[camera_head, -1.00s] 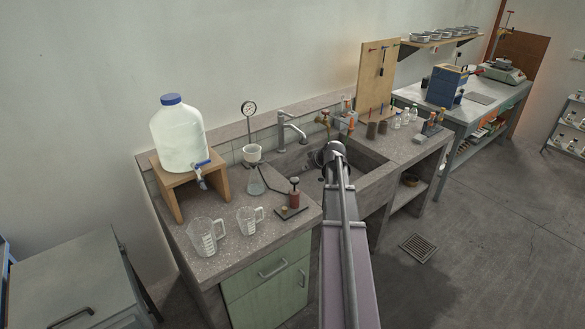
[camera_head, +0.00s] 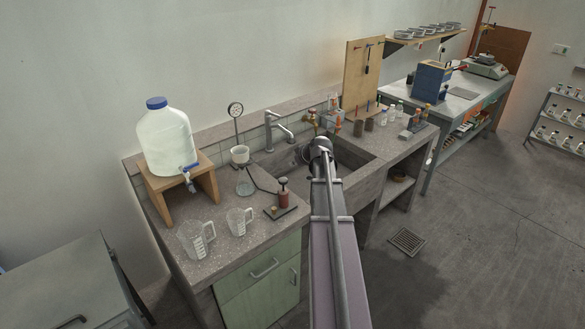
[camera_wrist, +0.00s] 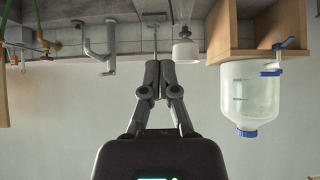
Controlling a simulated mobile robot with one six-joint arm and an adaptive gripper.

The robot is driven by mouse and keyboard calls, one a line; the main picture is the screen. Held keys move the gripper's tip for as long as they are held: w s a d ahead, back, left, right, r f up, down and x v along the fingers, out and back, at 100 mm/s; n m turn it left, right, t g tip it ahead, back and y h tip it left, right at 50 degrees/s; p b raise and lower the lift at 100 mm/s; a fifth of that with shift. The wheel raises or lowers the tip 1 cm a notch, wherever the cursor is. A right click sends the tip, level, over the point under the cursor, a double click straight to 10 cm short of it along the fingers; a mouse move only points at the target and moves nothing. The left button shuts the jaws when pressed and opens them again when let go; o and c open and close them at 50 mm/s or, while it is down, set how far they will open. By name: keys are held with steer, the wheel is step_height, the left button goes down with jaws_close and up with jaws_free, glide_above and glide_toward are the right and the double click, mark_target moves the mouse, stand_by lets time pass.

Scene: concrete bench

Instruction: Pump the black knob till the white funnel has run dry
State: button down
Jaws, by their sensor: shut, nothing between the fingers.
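The black knob (camera_head: 283,181) tops a small red hand pump (camera_head: 284,199) on a dark base plate, on the bench left of the sink. The white funnel (camera_head: 240,154) stands behind it, over a clear flask (camera_head: 246,187). I cannot see how much liquid the funnel holds. In the upside-down wrist view the funnel (camera_wrist: 184,52) hangs just right of my gripper (camera_wrist: 158,64), apart from it. My gripper is shut and empty. In the head view my arm reaches over the sink and hides its fingers. The knob is not seen in the wrist view.
A dial gauge (camera_head: 235,110) on a post stands behind the funnel. A tap (camera_head: 276,131) rises behind the sink (camera_head: 352,172). A large jug (camera_head: 166,140) on a wooden stand (camera_head: 207,181) and two clear measuring jugs (camera_head: 195,240) occupy the bench's left side.

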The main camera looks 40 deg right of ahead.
steer(key=b, duration=0.7)
glide_above(284, 182)
steer(key=f, duration=0.7)
steer(key=shift+w+d, duration=0.2)
steer(key=shift+f+b, duration=1.6)
steer(key=shift+f, duration=0.15)
steer(key=shift+f, duration=0.1)
step_height(284, 182, down, 4)
steer(key=b, duration=0.4)
steer(key=shift+s, duration=0.1)
steer(key=shift+a+r, duration=0.1)
steer(key=shift+r, duration=0.1)
step_height(284, 182, up, 4)
steer(key=p, duration=0.4)
steer(key=shift+r, duration=0.1)
steer(key=p+v, duration=0.7)
steer(key=v, duration=0.2)
steer(key=shift+s+r, duration=0.15)
steer(key=shift+s, duration=0.15)
